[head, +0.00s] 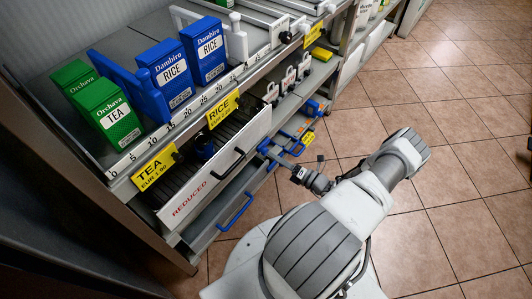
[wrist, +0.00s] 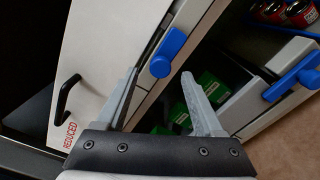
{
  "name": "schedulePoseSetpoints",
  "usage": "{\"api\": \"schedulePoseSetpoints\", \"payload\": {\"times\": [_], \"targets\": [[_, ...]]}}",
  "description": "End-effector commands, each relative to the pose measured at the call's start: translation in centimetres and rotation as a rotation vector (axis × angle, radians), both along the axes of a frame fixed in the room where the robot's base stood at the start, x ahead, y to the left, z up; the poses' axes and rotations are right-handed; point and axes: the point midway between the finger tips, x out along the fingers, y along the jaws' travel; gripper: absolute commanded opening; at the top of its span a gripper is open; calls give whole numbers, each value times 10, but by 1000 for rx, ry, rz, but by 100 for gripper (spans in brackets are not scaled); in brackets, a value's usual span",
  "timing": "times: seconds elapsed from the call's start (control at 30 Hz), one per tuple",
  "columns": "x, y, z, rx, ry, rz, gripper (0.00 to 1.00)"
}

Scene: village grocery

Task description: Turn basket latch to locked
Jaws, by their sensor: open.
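A blue latch (wrist: 168,52) shows in the wrist view, mounted on a light upright strip beside the white drawer front. It is a rounded knob with a short arm, tilted in the picture. My gripper (wrist: 160,74) is open, with one finger to the left of the latch and the other to its right. The latch's lower end lies near the gap between the fingertips; I cannot tell whether they touch it. In the head view my gripper (head: 277,160) is at the shelf front, small and partly mixed with blue parts there.
A white drawer (head: 215,170) marked REDUCED stands open with a black handle (wrist: 66,97). A second blue latch (wrist: 292,76) is on a light container at right. Green boxes (wrist: 201,90) lie behind my right finger. A blue handle (head: 235,212) sits lower. Tiled floor is free at right.

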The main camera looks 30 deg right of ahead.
Motion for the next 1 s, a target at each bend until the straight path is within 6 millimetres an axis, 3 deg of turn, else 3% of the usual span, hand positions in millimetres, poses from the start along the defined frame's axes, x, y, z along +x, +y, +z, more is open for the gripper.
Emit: {"api": "schedulePoseSetpoints", "payload": {"times": [0.1, 0.3, 0.67, 1.0], "targets": [[22, 8, -1, -1, -1, 3, 70], [43, 15, -1, -2, 0, 1, 70], [49, 17, 0, -1, 1, 0, 70], [48, 17, 0, -1, 0, 0, 12]]}}
